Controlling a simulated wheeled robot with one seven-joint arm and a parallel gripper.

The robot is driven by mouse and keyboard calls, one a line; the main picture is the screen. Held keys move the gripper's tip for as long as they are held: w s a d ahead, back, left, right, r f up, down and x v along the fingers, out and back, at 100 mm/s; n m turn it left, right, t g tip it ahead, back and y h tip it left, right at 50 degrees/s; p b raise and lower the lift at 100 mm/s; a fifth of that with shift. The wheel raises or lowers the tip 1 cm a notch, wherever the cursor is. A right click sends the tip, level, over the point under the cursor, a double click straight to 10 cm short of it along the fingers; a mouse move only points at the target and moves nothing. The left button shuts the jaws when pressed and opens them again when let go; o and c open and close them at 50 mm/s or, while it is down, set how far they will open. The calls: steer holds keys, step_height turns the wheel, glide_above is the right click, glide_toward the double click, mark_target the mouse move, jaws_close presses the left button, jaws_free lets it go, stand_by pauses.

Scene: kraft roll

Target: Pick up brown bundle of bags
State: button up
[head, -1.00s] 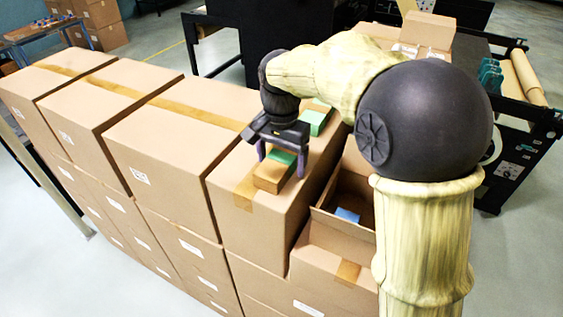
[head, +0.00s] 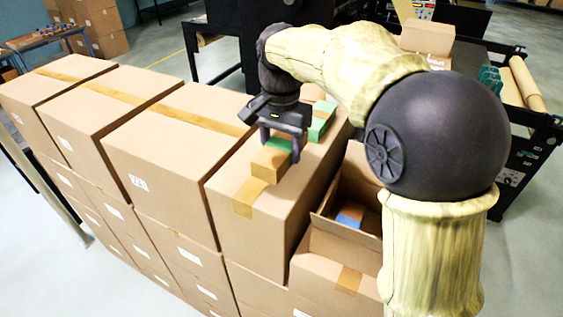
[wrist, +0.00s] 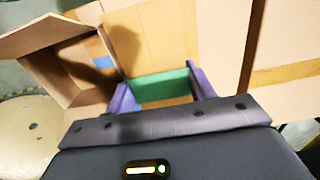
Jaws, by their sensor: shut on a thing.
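The brown bundle of bags (head: 268,166) has a green band across its top. My gripper (head: 281,148) is above it, with its two purple fingers on either side of the bundle. The gripper is shut on it. In the wrist view the green-banded bundle (wrist: 162,87) fills the space between the fingers. The bundle is over the top of a closed cardboard box (head: 232,220). Whether there is a gap beneath it is hard to tell. The fingers hide part of its sides.
An open carton (head: 325,228) to the right holds a blue-banded item (head: 350,214). Closed boxes (head: 165,150) stand in a row to the left. A dark machine with a paper roll (head: 526,84) is behind.

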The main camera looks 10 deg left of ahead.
mark_target(281, 144)
step_height(281, 144, up, 5)
stand_by(0.3)
stand_by(0.5)
